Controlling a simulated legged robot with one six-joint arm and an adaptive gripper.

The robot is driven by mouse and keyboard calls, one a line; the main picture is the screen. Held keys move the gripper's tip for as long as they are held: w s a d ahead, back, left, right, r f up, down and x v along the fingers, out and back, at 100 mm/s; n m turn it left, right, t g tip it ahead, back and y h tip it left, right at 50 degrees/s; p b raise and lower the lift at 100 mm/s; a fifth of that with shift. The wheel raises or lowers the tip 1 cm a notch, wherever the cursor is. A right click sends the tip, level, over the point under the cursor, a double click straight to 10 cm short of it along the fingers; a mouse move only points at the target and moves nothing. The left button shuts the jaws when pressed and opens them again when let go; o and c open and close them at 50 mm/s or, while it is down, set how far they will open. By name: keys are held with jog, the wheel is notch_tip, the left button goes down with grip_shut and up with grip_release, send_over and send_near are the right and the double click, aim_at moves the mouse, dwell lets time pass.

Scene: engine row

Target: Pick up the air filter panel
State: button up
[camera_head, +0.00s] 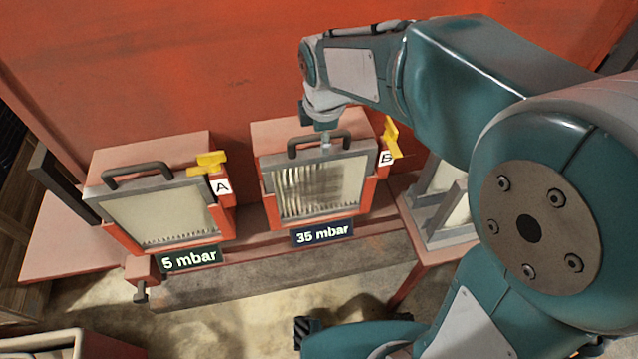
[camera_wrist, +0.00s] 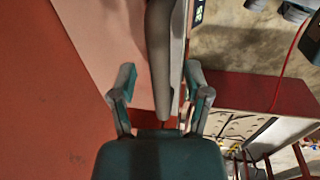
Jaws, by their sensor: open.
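Two grey-framed air filter panels with dark handles sit in red housings. The left panel (camera_head: 165,215), at tag A, looks pale and clean above a "5 mbar" sign. The right panel (camera_head: 318,187), at tag B, has dirty, streaked pleats above a "35 mbar" sign. My gripper (camera_head: 325,140) points down at panel B's handle (camera_head: 296,150). In the wrist view my gripper (camera_wrist: 160,78) is open, with the handle (camera_wrist: 160,45) running between its two fingers. Gaps show on both sides. The fingertips are too small in the head view to judge their depth.
Yellow latches stand beside housing A (camera_head: 208,162) and housing B (camera_head: 390,138). Another grey-framed panel (camera_head: 440,225) rests on a red table at the right, partly behind my arm. A red wall (camera_head: 150,70) rises close behind the housings.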

jog(key=shift+f, duration=0.2)
grip_shut()
jog(key=shift+r, duration=0.15)
notch_tip(320, 180, up, 28)
dwell(0.5)
